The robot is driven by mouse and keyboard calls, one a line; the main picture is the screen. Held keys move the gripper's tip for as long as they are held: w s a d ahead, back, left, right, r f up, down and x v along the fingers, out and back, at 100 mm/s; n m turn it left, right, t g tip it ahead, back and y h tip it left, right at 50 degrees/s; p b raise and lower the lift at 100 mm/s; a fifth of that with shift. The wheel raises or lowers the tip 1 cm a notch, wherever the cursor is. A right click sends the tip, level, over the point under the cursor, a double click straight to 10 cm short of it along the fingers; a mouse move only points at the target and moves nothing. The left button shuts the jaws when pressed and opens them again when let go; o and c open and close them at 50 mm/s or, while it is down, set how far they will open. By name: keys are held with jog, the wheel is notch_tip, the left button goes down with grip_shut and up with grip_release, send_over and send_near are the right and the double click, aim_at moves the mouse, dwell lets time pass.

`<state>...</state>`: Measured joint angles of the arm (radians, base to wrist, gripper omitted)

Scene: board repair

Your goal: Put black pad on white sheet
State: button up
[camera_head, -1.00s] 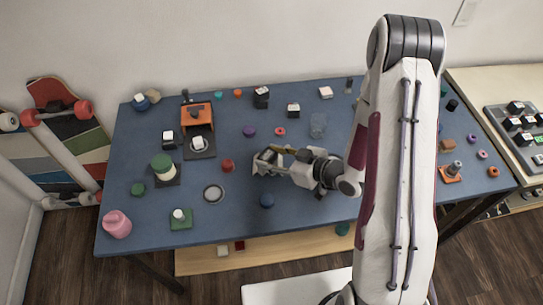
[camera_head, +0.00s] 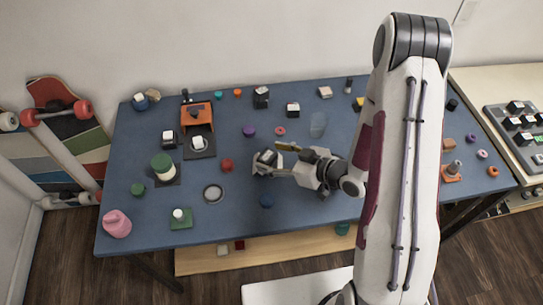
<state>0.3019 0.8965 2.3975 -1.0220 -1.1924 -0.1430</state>
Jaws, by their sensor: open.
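My gripper (camera_head: 264,163) is open, low over the middle of the blue table. A small dark block with a pale top (camera_head: 268,157) shows at its fingers; I cannot tell whether they touch it. A flat dark pad (camera_head: 175,182) lies under a green-lidded jar at the left. Another dark plate (camera_head: 204,153) bears a small white-topped block. I cannot tell which of these is the black pad. No plain white sheet is clear on the table; a small whitish flat piece (camera_head: 325,92) lies at the back.
The blue table (camera_head: 235,225) holds many small scattered items. An orange-topped device (camera_head: 198,114), a pink object (camera_head: 117,224), a round metal ring (camera_head: 213,194) and a clear glass (camera_head: 318,124) stand around. My arm hides part of the right side.

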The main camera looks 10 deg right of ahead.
jog(key=v, duration=1.1)
dwell(0.4)
dwell(0.4)
jog(key=w+d+h, duration=0.1)
jog(key=w+d+r+h, duration=0.1)
jog(key=d, duration=0.1)
jog(key=w+d+h, duration=0.1)
jog(key=d+h, duration=0.1)
jog(key=shift+w+r, duration=0.1)
jog(key=shift+r, duration=0.3)
jog(key=s+d+r+m+h, duration=0.2)
jog(key=d+r+m+h, duration=0.35)
jog(key=r, duration=0.75)
jog(key=s+a+r+m+g, duration=0.1)
jog(key=s+a+r, duration=0.4)
jog(key=s, duration=0.4)
jog(key=s+a+r+m+g, duration=0.2)
jog(key=s+a+r, duration=0.3)
jog(key=s, duration=0.5)
jog(key=shift+s, duration=0.15)
